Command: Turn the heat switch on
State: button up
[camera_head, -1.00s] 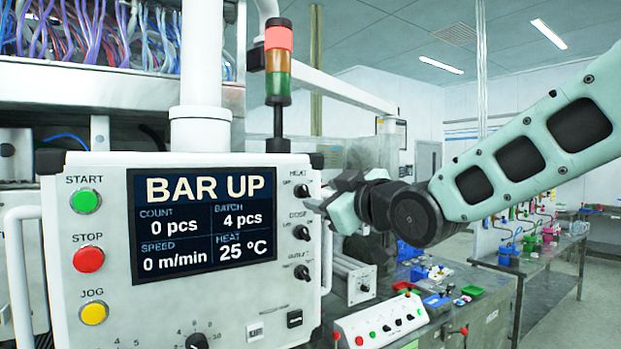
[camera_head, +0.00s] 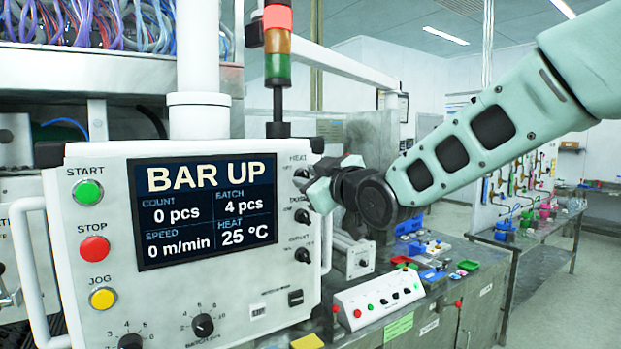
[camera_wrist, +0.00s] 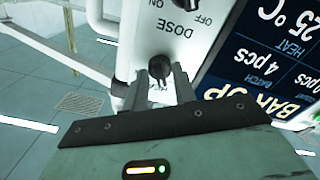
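The heat switch (camera_head: 301,174) is a small black rotary knob at the top right of the white control panel (camera_head: 150,310), under the HEAT label. My gripper (camera_head: 312,184) is at the panel's right edge, close in front of this knob and partly covering it. In the wrist view, which is upside down, my two dark fingers (camera_wrist: 161,82) stand apart on either side of the black knob (camera_wrist: 158,67), next to the DOSE label. I cannot tell whether they touch it. The knob's pointer direction is not readable. The display (camera_head: 205,209) reads BAR UP and heat 25 °C.
The dose knob (camera_head: 302,216) and another knob (camera_head: 303,255) sit below in the same column. A white handle (camera_head: 327,245) runs along the panel's right side. A signal tower (camera_head: 278,45) with its red section bright stands behind. A small button box (camera_head: 380,301) is lower right.

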jog(key=shift+f+m+b, duration=0.15)
jog(key=shift+m+b, duration=0.15)
jog(key=shift+b, duration=0.3)
jog(key=shift+m+b, duration=5.4)
jog(key=shift+m, duration=0.2)
jog(key=o, duration=1)
jog(key=shift+d, duration=0.1)
